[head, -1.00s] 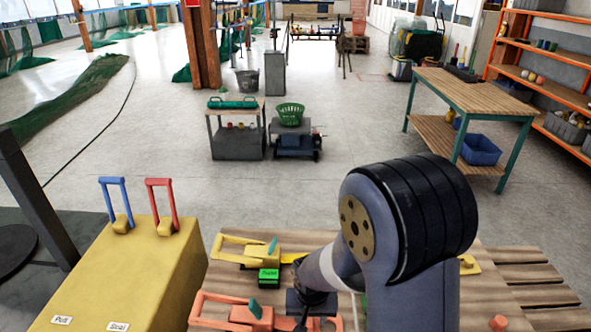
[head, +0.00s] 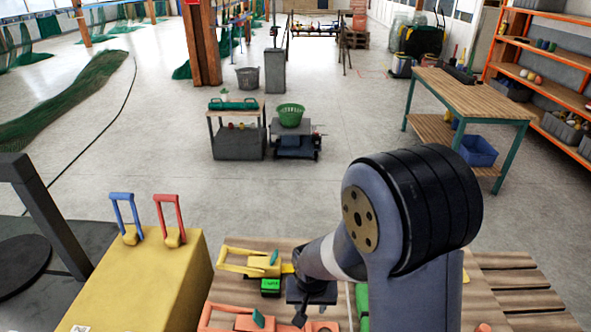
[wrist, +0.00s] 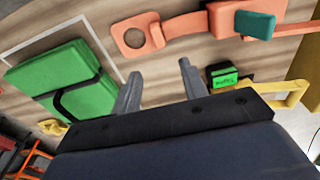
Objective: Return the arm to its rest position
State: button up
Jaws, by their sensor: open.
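My arm (head: 405,240) rises in front of the wooden table in the head view, bent at a large dark joint. My gripper (wrist: 160,82) shows in the wrist view with its two fingers apart and nothing between them. In the head view the gripper end (head: 305,296) is low over the table, partly hidden by the arm. Wooden boards lie beyond the fingertips. I cannot tell the exact gap between fingers and table.
On the table are a yellow-handled tool (head: 250,262), an orange-handled tool (wrist: 195,28), a small green box (wrist: 224,79) and a strapped green bundle (wrist: 62,80). A yellow box (head: 150,280) with blue and red levers stands at left. The floor beyond is mostly clear.

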jog(key=d+r, duration=0.1)
jog(key=d, duration=1.5)
jog(key=shift+s+b, duration=0.25)
jog(key=shift+b, duration=0.1)
jog(key=shift+r, duration=0.1)
